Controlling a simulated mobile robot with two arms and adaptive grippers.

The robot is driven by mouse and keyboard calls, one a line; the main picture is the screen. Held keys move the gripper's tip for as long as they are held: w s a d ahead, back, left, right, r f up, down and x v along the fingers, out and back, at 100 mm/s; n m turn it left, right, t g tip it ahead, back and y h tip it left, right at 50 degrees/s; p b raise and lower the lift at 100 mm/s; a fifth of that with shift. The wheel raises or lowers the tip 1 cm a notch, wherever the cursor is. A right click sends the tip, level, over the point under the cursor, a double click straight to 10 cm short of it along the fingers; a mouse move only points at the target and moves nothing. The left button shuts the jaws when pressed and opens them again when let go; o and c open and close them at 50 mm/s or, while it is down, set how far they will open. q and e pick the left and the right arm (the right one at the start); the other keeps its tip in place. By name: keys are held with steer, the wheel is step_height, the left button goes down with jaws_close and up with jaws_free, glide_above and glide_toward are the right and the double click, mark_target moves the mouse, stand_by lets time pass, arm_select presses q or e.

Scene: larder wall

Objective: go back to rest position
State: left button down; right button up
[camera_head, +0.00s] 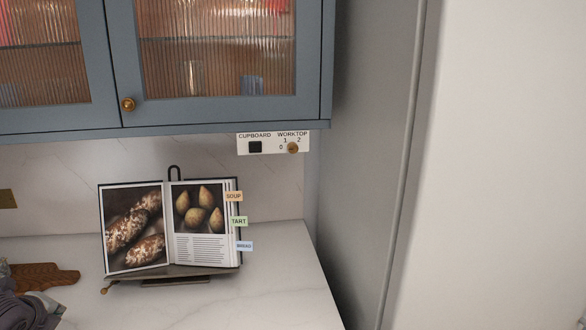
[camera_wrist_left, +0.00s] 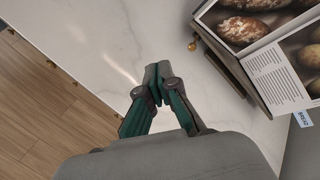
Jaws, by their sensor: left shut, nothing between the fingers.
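My left gripper (camera_head: 30,308) shows only in part at the bottom left corner of the head view, over the worktop. In the left wrist view the left gripper (camera_wrist_left: 157,82) has its dark fingertips together, shut and empty above the pale marble worktop (camera_wrist_left: 130,45). It is apart from the open cookbook (camera_wrist_left: 270,75). My right gripper is in neither view.
The cookbook (camera_head: 168,225) stands open on a dark stand (camera_head: 180,272). A wooden board (camera_head: 45,276) lies at the left. A tall grey panel (camera_head: 365,150) borders the worktop's right.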

arm_select(q)
steer(key=s+d+f+n+g+h, duration=0.1)
steer(key=s+d+f+n, duration=0.3)
steer(key=s+d+f, duration=0.35)
steer(key=s+d+f+n+g+h, duration=0.1)
steer(key=s+d+f+n+g, duration=0.15)
steer(key=s+d+f, duration=0.45)
steer(key=s+d+f+n+g+h, duration=0.2)
steer(key=s+d+f+n, duration=0.1)
steer(key=s+d+n, duration=1.2)
step_height(320, 180, down, 34)
steer(key=s+d+m+g+b, duration=0.1)
steer(key=s+m+g+b, duration=0.1)
steer(key=b, duration=0.4)
steer(key=s+a+f+b, duration=0.2)
steer(key=s+f+b, duration=0.2)
steer(key=s+f, duration=1.1)
step_height(320, 180, down, 3)
steer(key=shift+a+f, duration=0.1)
steer(key=shift+a, duration=0.3)
